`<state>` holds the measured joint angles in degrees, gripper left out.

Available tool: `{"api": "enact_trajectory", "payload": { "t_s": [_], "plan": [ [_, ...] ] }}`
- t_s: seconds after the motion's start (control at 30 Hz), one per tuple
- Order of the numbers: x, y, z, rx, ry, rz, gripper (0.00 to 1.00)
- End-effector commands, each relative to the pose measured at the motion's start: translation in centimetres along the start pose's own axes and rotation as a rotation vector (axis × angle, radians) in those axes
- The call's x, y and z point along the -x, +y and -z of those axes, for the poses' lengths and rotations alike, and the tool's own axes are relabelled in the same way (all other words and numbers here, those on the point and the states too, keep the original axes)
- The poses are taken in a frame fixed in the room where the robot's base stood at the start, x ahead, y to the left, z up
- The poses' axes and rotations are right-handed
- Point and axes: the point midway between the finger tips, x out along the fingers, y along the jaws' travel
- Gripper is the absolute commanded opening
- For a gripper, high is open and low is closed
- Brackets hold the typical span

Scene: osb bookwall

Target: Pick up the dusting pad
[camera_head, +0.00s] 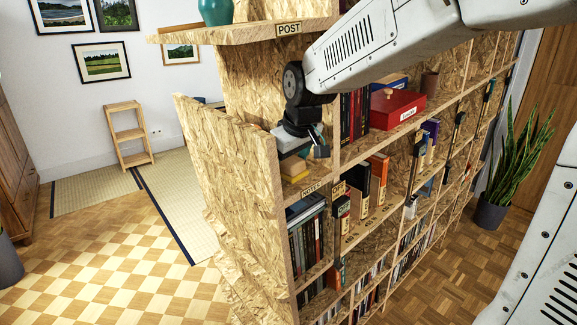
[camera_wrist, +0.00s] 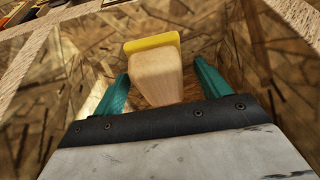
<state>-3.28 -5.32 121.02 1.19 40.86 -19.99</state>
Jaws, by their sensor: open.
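The dusting pad shows in the wrist view as a pale wooden block handle (camera_wrist: 157,80) with a yellow pad (camera_wrist: 151,43) at its far end. It lies inside a chipboard shelf compartment. My gripper (camera_wrist: 158,82) is open, with one green finger on each side of the wooden handle. A narrow gap shows on the left, and a slightly wider one on the right. In the head view my gripper (camera_head: 318,142) reaches into the compartment beside the yellow pad (camera_head: 295,177), which is partly hidden.
Chipboard walls (camera_wrist: 262,50) stand close around the gripper. A red box (camera_head: 397,108) and books (camera_head: 353,117) sit in the compartment to the right. Below are rows of books (camera_head: 307,240). A teal vase (camera_head: 215,12) stands on the top shelf. A plant (camera_head: 505,165) is at the right.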

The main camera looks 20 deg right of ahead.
Motion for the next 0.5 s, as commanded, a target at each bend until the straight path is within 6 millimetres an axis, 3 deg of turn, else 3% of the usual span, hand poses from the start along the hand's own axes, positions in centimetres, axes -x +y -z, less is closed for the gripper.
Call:
{"api": "enact_trajectory", "payload": {
  "t_s": [0.17,0.33,0.5],
  "plan": [
    [0.02,-0.03,0.00,0.000,0.000,0.000,0.73],
    [0.04,-0.03,0.00,0.000,0.000,0.000,0.26],
    [0.06,-0.03,0.00,0.000,0.000,0.000,0.26]
  ]
}}
